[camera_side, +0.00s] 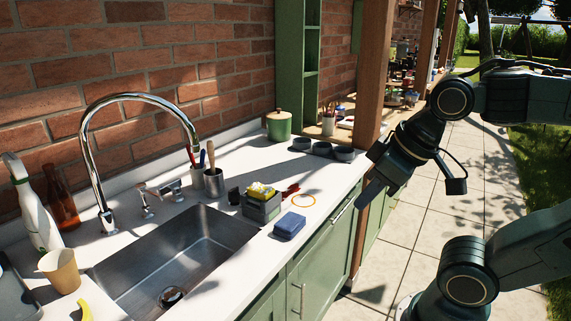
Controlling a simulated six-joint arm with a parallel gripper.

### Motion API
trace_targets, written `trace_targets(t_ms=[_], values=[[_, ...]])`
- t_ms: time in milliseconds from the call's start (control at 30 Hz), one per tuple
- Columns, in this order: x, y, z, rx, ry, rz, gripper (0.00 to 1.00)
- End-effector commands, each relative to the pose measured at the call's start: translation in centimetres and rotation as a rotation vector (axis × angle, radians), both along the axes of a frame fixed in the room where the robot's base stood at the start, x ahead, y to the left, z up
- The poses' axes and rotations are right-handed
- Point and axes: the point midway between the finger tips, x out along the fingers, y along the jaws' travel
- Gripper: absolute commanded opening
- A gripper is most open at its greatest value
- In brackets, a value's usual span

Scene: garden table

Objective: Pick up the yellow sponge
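A yellow sponge (261,190) lies on top of a grey block-like holder (262,207) on the white counter, right of the sink. A blue sponge-like block (289,226) lies on the counter in front of it, near the edge. My gripper (366,193) hangs to the right of the yellow sponge, beyond the counter's front edge, pointing down and left. It is apart from the sponge. Its fingers are seen from the side and dark, so their opening does not show.
The steel sink (185,255) and tall faucet (97,165) are to the left. Cups with utensils (213,182) stand behind the sponge. A green canister (279,126) and grey bowls (322,148) stand farther back. A wooden post (371,80) rises beyond.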

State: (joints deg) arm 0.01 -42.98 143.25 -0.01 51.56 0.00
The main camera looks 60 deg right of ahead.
Motion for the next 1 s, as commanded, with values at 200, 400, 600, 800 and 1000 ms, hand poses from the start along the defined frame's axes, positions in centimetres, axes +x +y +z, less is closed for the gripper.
trace_targets(t_ms=[200,400,600,800,1000], values=[[0.5,-0.1,0.4,-0.002,0.008,-0.001,0.47],[2.5,-0.4,1.6,-0.008,0.043,-0.003,0.55],[6.2,-1.2,3.1,-0.018,0.096,-0.006,0.55],[10.3,-2.2,4.1,-0.025,0.155,-0.008,0.55],[14.6,-3.5,4.4,-0.028,0.214,-0.008,0.55]])
